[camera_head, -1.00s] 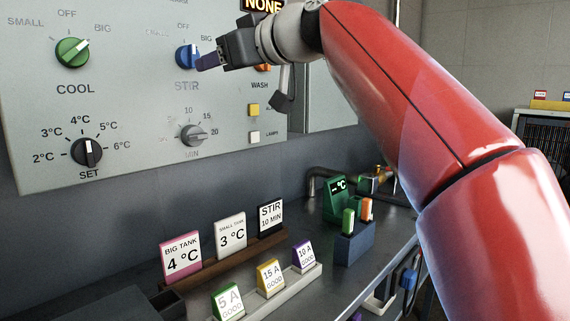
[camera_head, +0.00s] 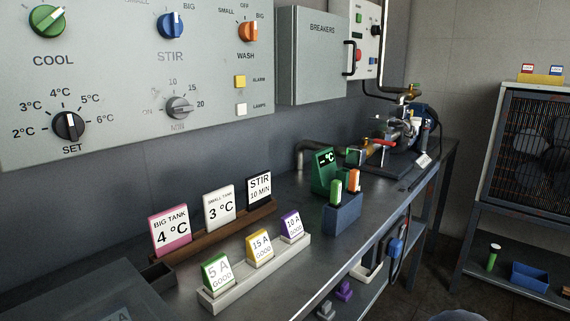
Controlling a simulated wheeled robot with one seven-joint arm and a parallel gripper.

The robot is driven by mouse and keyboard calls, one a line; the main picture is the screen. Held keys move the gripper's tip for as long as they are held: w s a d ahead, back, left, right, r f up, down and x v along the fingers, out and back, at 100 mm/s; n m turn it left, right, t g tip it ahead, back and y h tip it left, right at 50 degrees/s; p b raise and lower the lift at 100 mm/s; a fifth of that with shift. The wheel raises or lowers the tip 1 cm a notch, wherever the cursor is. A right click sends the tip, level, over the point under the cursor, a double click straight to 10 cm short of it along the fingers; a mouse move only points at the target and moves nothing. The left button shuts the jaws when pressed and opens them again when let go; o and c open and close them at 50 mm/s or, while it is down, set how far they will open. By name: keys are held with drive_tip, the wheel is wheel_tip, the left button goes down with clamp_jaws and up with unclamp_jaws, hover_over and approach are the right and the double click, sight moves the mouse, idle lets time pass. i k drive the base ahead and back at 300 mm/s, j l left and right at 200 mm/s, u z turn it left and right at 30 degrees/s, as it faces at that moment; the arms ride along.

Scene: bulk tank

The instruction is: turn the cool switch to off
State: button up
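The cool switch (camera_head: 48,20) is a round green knob with a pale pointer, at the top left of the grey panel. Its pointer appears to lean up and right, toward the BIG mark. The OFF mark above it is cut off by the top edge of the picture. My gripper and arm are out of view, and nothing touches the cool switch.
The blue stir knob (camera_head: 170,25) and orange wash knob (camera_head: 247,31) are to its right. The set dial (camera_head: 68,126) is below. The bench (camera_head: 330,252) under the panel holds sign cards and a blue holder (camera_head: 343,214).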

sight(48, 21)
drive_tip(key=u, duration=1.65)
